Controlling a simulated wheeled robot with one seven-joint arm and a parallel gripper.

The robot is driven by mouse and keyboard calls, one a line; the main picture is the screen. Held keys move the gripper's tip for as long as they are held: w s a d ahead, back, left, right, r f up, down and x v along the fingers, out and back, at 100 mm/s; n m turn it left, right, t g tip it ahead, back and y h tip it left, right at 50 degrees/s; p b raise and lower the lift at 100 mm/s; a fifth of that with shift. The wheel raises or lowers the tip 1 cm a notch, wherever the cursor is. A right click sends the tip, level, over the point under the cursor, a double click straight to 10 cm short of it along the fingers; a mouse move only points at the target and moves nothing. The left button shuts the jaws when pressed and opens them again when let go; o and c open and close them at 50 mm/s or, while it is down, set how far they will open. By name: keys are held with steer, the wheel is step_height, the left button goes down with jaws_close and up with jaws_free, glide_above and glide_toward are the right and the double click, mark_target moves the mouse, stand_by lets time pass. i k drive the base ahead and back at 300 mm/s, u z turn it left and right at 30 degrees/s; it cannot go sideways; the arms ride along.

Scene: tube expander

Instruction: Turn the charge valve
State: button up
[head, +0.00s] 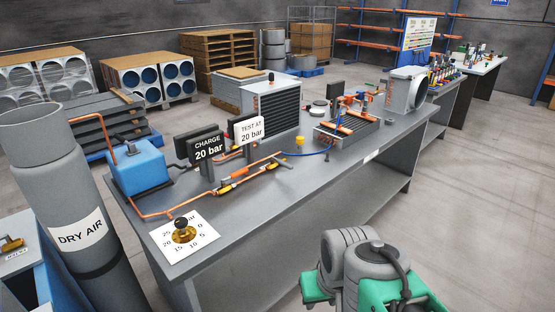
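A brass valve with a dark knob (182,230) stands on a white dial plate (167,255) at the near left corner of the workbench. The plate has numbers around the valve, among them 0, 5, 10, 15, 20 and 25. It looks like the charge valve, though no label on it says so. A black sign (207,149) farther back reads "CHARGE 20 bar". Green and grey links of my own arm show at the bottom right, apart from the valve. My gripper's fingers are not in view.
A grey "DRY AIR" cylinder (62,190) stands left of the workbench (310,180). A blue box (138,166), orange pipes (150,214) and a "TEST AT 20 bar" sign (249,131) are behind the valve. A blue cabinet (30,278) is at the lower left. The floor at right is clear.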

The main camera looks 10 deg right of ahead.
mark_target(242, 171)
steer(key=z, duration=0.15)
steer(key=i, duration=0.95)
steer(key=u, duration=0.95)
steer(key=i, duration=0.5)
steer(key=u, duration=0.5)
